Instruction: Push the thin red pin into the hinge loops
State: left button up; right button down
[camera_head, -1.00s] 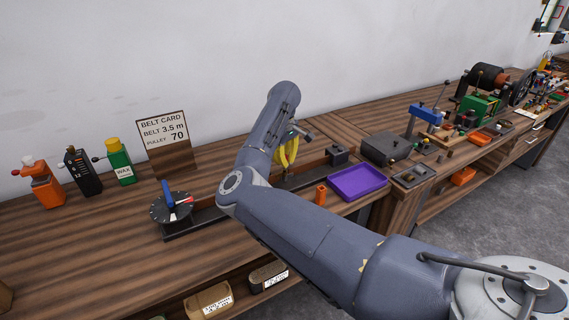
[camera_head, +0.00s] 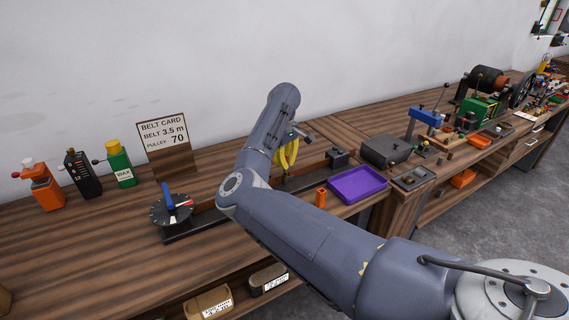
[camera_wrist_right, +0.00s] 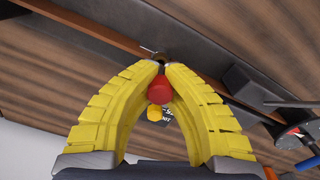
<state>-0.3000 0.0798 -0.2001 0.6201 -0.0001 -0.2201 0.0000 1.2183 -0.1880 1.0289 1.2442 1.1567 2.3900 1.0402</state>
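My right gripper (camera_head: 285,168) reaches down over the dark rail on the bench, mostly hidden behind my arm in the head view. In the right wrist view its yellow fingers (camera_wrist_right: 159,64) curve together and nearly meet at the tips. A red rounded end (camera_wrist_right: 159,90), apparently the pin's head, lies between the fingers. The thin part of the pin is hidden. A small dark ring-like part (camera_wrist_right: 148,53) shows just beyond the fingertips; I cannot tell whether it is a hinge loop or whether the pin is in it. My left gripper is not in view.
Bottles and the belt card (camera_head: 163,132) stand at the left.

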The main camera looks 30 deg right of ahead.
aim_at(285, 172)
jog(key=shift+f, duration=1.9)
dwell(0.6)
jog(key=c, duration=1.6)
grip_release()
jog(key=shift+o, duration=0.4)
notch_tip(285, 172, up, 12)
